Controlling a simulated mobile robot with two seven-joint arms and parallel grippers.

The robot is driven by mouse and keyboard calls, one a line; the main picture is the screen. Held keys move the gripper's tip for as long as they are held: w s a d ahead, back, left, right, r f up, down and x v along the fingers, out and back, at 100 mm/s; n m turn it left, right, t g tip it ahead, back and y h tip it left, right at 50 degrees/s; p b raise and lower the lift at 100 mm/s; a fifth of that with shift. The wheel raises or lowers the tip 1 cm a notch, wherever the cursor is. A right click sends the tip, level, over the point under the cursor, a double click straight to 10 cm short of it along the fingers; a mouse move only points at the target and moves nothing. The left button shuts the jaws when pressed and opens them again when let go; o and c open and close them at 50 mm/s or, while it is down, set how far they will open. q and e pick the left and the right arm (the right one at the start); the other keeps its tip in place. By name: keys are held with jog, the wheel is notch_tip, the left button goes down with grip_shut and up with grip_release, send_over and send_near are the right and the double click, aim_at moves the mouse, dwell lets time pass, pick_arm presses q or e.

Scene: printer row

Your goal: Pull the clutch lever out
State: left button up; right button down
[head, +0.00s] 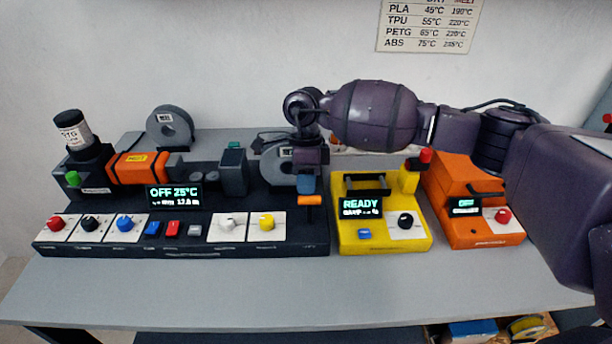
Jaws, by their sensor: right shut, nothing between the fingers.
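An orange handle (309,200), which looks like the clutch lever, stands at the right end of the long dark machine (200,236). My right arm reaches in from the right, and its gripper (307,186) hangs pointing down just above and behind the handle in the picture. Its fingers look closed with nothing held between them. I cannot tell whether they touch the handle. The gripper hides part of the spool behind it. My left gripper is not in view.
A yellow unit (384,240) reading READY and an orange unit (475,232) stand to the right. Spools (170,128) stand at the back. Knobs and buttons line the dark machine's front. The grey bench (250,290) is clear in front.

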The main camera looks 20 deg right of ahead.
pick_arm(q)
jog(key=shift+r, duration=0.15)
pick_arm(e)
jog(key=shift+r, duration=0.1)
jog(key=shift+s+r+t, duration=0.1)
jog(key=shift+s+t, duration=0.05)
jog(key=shift+t, duration=0.15)
pick_arm(q)
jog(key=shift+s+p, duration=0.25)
jog(key=shift+p, duration=0.05)
pick_arm(e)
jog(key=shift+s+a, duration=0.1)
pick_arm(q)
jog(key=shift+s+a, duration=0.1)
